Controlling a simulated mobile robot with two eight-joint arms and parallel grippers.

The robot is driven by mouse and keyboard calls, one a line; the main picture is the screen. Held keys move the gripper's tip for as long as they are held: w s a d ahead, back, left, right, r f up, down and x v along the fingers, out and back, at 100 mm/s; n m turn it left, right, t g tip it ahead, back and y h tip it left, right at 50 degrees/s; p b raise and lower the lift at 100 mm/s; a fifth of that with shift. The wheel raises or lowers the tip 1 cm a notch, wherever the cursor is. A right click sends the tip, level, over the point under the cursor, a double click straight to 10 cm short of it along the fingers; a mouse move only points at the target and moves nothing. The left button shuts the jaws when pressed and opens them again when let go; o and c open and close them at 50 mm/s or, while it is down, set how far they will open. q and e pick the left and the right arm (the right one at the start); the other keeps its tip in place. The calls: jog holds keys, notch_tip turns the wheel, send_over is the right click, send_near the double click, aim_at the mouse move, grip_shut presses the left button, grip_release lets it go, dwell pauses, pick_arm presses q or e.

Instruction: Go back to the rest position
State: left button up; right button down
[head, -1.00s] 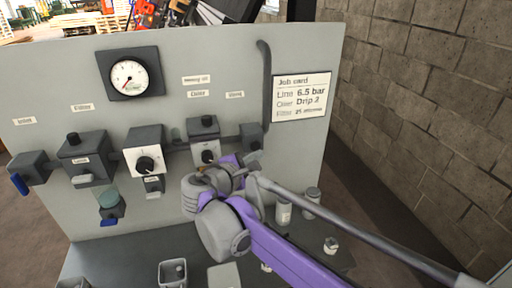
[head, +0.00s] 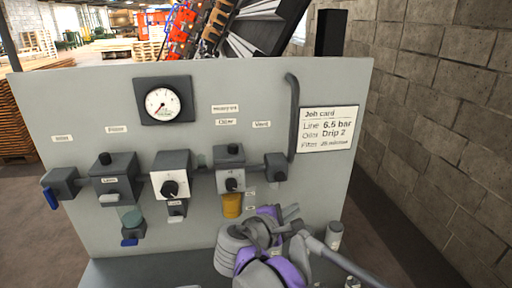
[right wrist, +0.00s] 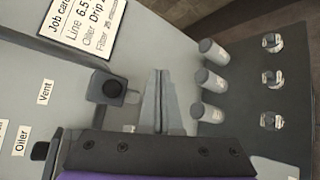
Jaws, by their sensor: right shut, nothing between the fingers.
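My right gripper (head: 290,212) is in the lower middle of the head view, in front of the grey panel (head: 255,95), below and to the right of the oiler (head: 231,180) with its amber bowl (head: 232,205). In the right wrist view its two fingers (right wrist: 158,100) are together, with nothing between them. They point toward the panel beside the dark vent block (right wrist: 108,88), seemingly apart from it. My left gripper is not in view.
The panel carries a gauge (head: 163,102), a regulator (head: 171,176), a filter bowl (head: 131,218) and a job card (head: 327,128). A block wall (head: 440,120) rises at right.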

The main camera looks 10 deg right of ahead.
jog(key=s+d+f+m+g+y, duration=0.25)
jog(key=s+d+f+m, duration=0.2)
jog(key=s+f, duration=0.3)
jog(key=s+a+f+m+g+y, duration=0.2)
jog(key=s+f+m+y, duration=0.5)
jog(key=s+f+m, duration=0.3)
jog(key=s+f, duration=0.4)
jog(key=shift+f, duration=0.2)
jog(key=shift+a, duration=0.1)
dwell(1.0)
